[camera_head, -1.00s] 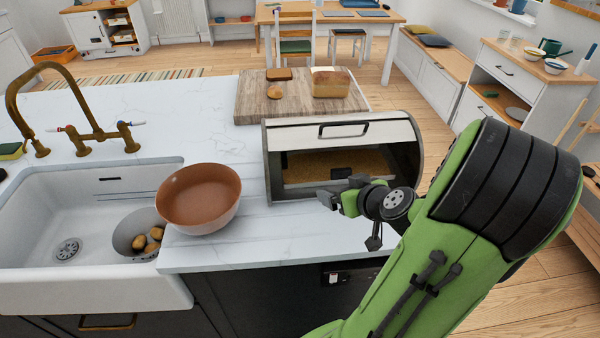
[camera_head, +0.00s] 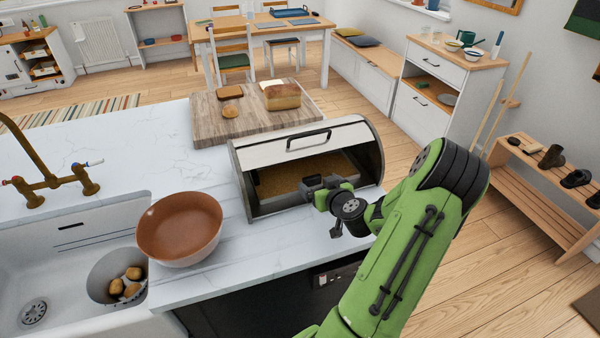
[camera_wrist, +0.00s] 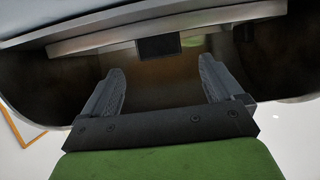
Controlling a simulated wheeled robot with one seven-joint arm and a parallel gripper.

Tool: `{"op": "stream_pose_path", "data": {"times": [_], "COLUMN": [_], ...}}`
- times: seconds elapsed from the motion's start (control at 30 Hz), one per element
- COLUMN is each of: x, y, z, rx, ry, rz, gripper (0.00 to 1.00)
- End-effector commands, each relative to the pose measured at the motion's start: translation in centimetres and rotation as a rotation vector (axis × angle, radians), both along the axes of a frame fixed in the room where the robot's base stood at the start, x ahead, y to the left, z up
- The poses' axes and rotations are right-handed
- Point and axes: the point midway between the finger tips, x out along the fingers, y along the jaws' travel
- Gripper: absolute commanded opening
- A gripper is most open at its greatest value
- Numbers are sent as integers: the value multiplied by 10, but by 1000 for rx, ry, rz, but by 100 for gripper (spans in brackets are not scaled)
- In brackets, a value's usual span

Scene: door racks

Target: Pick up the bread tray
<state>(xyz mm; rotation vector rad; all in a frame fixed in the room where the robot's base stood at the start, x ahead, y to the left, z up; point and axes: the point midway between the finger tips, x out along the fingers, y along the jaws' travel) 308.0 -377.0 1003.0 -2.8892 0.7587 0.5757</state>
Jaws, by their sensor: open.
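A bread bin (camera_head: 240,185) with its front open stands on the counter. Inside it lies a brown, shallow tray with a pale rim (camera_head: 265,206), which I take to be the bread tray. My gripper (camera_head: 313,184) is at the right part of the bin's opening and hides part of the tray. In the wrist view, my gripper (camera_wrist: 163,85) is open, with nothing between its fingers. Beyond the fingertips are a pale bar (camera_wrist: 100,44) and a dark block (camera_wrist: 159,47), probably a handle. I cannot tell whether the fingers touch anything.
A brown bowl (camera_head: 180,229) stands left of the bin, beside the sink (camera_head: 60,275). A wooden board (camera_head: 210,122) with a loaf (camera_head: 282,97) and bread pieces is behind the bin. The counter (camera_head: 120,140) is clear at back left. A shoe rack (camera_head: 530,185) stands right.

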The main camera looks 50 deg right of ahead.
Motion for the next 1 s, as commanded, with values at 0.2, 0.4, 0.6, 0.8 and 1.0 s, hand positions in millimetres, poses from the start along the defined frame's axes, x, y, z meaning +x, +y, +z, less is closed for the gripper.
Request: {"op": "stream_pose_path", "data": {"times": [0.2,0.4,0.6,0.8,1.0], "x": [33,44,44,44,44], "y": [-18,-26,-25,-25,-25], "z": [-8,-17,-17,-17,-16], "rx": [0,0,0,1,0], "ry": [-3,0,0,0,-2], "rz": [1,0,0,0,0], "gripper": [94,94,83,52,25]}}
